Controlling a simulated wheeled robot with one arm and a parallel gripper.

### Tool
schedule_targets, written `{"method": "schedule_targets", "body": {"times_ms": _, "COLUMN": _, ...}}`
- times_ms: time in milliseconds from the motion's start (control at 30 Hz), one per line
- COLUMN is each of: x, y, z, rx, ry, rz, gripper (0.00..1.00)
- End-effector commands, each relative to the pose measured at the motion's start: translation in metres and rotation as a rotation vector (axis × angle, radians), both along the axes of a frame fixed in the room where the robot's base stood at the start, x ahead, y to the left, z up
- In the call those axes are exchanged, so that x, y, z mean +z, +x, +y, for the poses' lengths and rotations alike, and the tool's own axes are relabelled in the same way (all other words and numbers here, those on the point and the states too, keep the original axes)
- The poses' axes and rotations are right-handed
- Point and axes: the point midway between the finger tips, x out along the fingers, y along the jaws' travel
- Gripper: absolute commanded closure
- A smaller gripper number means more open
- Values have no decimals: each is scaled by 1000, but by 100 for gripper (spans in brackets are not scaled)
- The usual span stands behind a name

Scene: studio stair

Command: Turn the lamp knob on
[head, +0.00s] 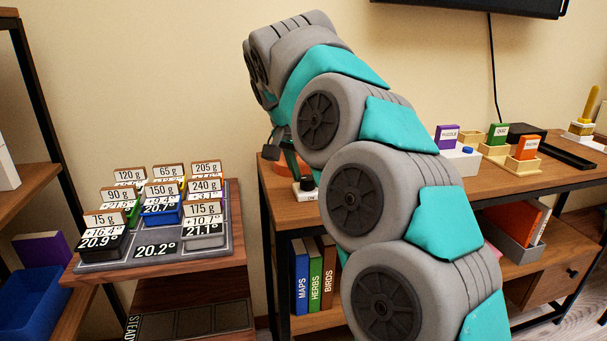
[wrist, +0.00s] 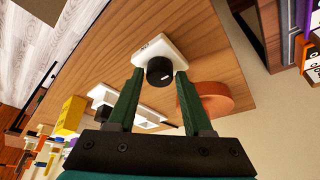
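The lamp knob (head: 306,184) is a round black knob with a pale mark on a small white base plate (wrist: 178,40). It stands on the wooden desk near its left end. In the wrist view the knob (wrist: 160,71) appears between the tips of the two green fingers of my gripper (wrist: 160,76). The fingers are spread, with narrow gaps beside the knob; I cannot tell whether they touch it. In the head view my gripper (head: 296,163) is just above the knob, partly hidden by my arm.
An orange round object (wrist: 215,101) lies beside the knob, close to one finger. A white block with a blue knob (head: 461,160) and several labelled card holders stand farther right on the desk (head: 535,182). A stand with several weight-labelled boxes (head: 155,250) is at the left.

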Motion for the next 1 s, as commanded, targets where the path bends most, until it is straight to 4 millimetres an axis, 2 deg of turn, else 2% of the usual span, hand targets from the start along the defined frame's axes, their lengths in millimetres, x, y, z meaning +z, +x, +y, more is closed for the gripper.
{"method": "schedule_targets", "body": {"times_ms": 33, "x": 0, "y": 0, "z": 0, "rx": 0, "ry": 0, "rz": 0, "gripper": 56}}
{"method": "schedule_targets", "body": {"times_ms": 433, "x": 0, "y": 0, "z": 0, "rx": 0, "ry": 0, "rz": 0, "gripper": 100}}
{"method": "schedule_targets", "body": {"times_ms": 767, "x": 0, "y": 0, "z": 0, "rx": 14, "ry": 0, "rz": -1, "gripper": 100}}
{"method": "schedule_targets", "body": {"times_ms": 1000, "x": -1, "y": 0, "z": -2, "rx": 111, "ry": -1, "rz": 2, "gripper": 100}}
